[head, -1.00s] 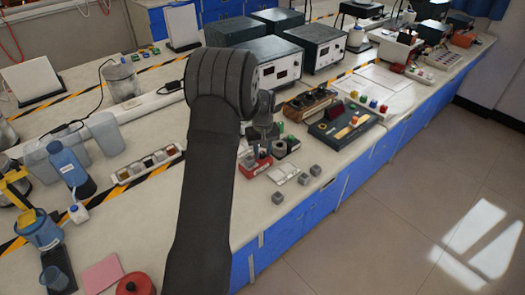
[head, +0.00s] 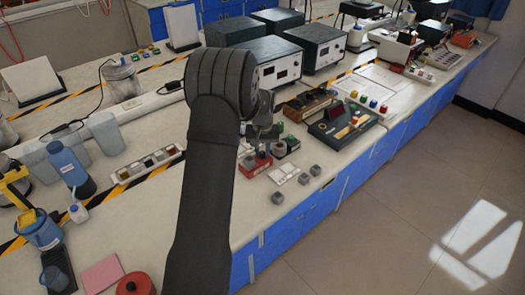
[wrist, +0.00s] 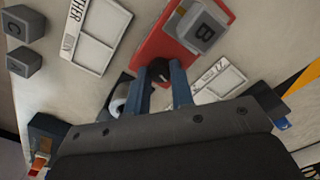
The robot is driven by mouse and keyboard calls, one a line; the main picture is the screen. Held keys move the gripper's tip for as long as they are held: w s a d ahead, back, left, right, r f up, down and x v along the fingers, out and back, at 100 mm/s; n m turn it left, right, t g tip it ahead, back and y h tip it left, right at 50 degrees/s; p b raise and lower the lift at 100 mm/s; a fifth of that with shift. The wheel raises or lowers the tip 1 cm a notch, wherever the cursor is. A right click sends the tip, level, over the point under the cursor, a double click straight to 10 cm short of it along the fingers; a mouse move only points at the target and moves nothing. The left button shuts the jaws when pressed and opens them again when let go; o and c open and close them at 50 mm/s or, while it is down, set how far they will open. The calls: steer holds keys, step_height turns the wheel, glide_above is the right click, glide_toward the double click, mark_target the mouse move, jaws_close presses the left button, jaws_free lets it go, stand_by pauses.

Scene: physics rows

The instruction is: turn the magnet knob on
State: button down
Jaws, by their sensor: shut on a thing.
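A small dark knob (wrist: 159,68) shows between my fingertips in the wrist view, at the end of a red base (wrist: 172,42). My gripper (wrist: 162,78) comes down over it, and its two blue-grey fingers are shut on the knob from both sides. A grey block marked B (wrist: 202,28) sits on the same red base, beside the gripper. In the head view the red base (head: 256,168) is at the bench's front part, below my gripper (head: 262,148). The knob is too small and covered there to make out its turn.
Loose grey blocks (head: 278,198) lie near the bench's front edge; one is marked C (wrist: 24,27) in the wrist view. White printed cards (wrist: 95,35) lie beside the red base. A dark console with coloured buttons (head: 345,125) stands to the right.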

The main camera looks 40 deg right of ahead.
mark_target(262, 154)
steer(key=m, duration=1.1)
steer(key=shift+m, duration=1.6)
steer(key=c, duration=1.5)
jaws_free()
steer(key=shift+r, duration=0.1)
step_height(262, 154, up, 17)
steer(key=shift+r, duration=0.15)
